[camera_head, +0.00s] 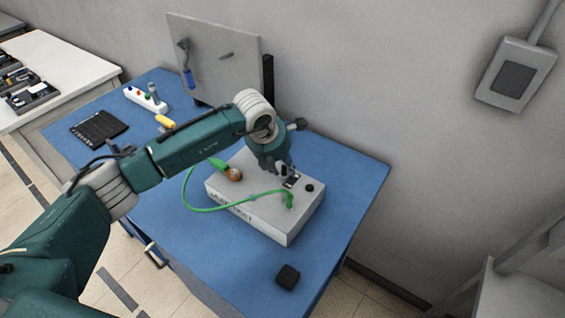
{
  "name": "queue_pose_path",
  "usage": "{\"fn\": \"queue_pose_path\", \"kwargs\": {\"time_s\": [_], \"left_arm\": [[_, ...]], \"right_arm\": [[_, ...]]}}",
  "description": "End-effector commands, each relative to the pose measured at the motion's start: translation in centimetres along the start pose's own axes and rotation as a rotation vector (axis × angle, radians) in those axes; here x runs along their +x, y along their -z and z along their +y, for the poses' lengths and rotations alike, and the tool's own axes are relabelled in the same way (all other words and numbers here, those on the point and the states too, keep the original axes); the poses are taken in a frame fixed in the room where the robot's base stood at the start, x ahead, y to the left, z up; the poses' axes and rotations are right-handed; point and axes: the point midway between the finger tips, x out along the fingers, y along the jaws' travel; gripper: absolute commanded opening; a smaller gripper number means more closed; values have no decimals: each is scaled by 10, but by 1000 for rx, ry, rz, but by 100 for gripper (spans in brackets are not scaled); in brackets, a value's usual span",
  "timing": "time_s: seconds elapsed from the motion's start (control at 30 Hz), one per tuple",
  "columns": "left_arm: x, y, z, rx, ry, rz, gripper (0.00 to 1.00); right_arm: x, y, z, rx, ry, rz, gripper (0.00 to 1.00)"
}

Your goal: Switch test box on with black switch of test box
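The test box (262,212) is a light grey box with lettering on its front side, standing on the blue table. A green cable (212,206) runs in a loop at its left and ends in a green plug on its top. A small black switch (291,181) shows on the top, and a round black knob (309,188) sits to its right. My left gripper (286,174) points down over the top by the black switch, touching it or just above it. Its fingers are small and dark, so their opening is unclear. My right gripper is out of view.
The blue table (345,190) has free room right of the box. A small black block (288,277) lies at its front edge. A power strip (146,99), a black tray (98,129) and a grey tool panel (222,60) are at the back left.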

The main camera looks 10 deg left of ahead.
Motion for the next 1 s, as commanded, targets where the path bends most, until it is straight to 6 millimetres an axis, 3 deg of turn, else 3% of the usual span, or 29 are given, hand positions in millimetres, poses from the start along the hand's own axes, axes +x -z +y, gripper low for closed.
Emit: {"fn": "queue_pose_path", "kwargs": {"time_s": [0.1, 0.27, 0.57, 1.0], "left_arm": [[0, 0, 0, 0, 0, 0, 31], [0, 0, 0, 0, 1, 0, 0], [2, -4, -1, 0, 2, 32, 0], [13, -17, -2, 1, 1, 297, 0]], "right_arm": [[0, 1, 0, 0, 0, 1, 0], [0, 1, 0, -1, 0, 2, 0], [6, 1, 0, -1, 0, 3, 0], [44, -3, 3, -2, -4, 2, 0]]}}
